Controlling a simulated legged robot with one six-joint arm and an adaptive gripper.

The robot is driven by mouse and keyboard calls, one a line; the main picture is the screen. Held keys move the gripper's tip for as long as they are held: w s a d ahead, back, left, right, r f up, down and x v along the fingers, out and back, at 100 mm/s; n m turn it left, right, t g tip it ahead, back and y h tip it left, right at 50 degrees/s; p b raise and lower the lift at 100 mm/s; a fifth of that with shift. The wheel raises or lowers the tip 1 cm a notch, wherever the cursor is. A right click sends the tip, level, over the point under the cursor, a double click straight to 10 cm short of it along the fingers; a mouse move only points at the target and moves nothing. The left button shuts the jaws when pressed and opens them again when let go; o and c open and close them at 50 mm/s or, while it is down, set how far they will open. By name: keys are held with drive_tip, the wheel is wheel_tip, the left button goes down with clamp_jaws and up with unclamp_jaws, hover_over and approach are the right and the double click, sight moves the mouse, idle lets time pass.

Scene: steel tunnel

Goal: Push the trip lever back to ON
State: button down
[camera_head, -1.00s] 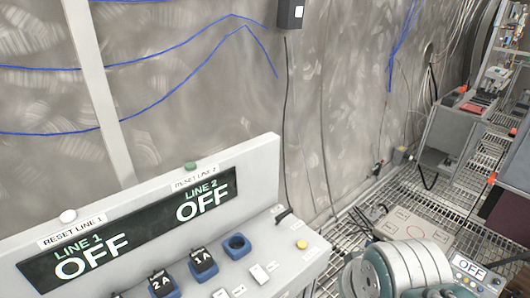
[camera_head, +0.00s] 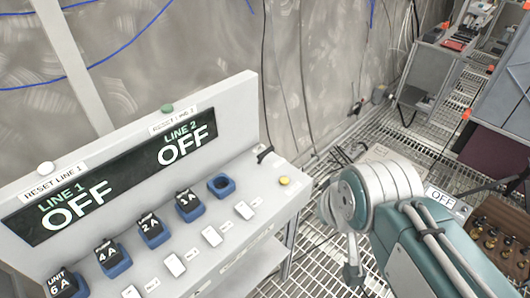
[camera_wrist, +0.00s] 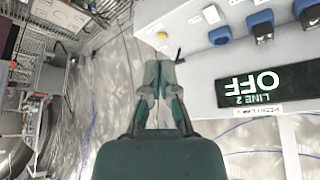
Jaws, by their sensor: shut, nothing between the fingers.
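The grey console (camera_head: 240,100) fills the left of the head view. Its display (camera_head: 120,180) reads LINE 1 OFF and LINE 2 OFF. A small black lever-like part (camera_head: 263,154) sticks out at the console's right end, beside the display panel; I cannot tell for certain that it is the trip lever. In the wrist view the console appears upside down, with the LINE 2 OFF display (camera_wrist: 270,85) at right. My gripper (camera_wrist: 164,68) is shut and empty, left of that display by the console's end.
Blue-based plugs (camera_head: 150,232) and an empty blue socket (camera_head: 221,186) line the console, with white switches (camera_head: 243,210) and a yellow button (camera_head: 284,180). A crate of bottles (camera_head: 500,245) stands at right. Grating floor (camera_head: 310,245) lies beyond the console.

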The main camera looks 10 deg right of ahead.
drive_tip(key=c, duration=1.3)
unclamp_jaws()
drive_tip(key=shift+c, duration=0.2)
drive_tip(key=o, duration=0.6)
drive_tip(key=shift+w, duration=0.1)
drive_tip(key=shift+o, duration=0.3)
drive_tip(key=w+a+m, duration=0.1)
drive_tip(key=w+m, duration=0.2)
drive_tip(key=w, duration=0.5)
drive_tip(key=shift+r+y, duration=0.35)
drive_tip(key=shift+y, duration=0.05)
drive_tip(key=m+g+y, duration=0.1)
drive_tip(key=m, duration=0.9)
hover_over(264, 156)
drive_tip(key=s+d, duration=0.2)
wheel_tip(264, 156, down, 11)
drive_tip(key=x, duration=1)
drive_tip(key=shift+w+a+f, duration=0.1)
drive_tip(key=shift+w+f, duration=0.15)
drive_tip(key=shift+w, duration=0.15)
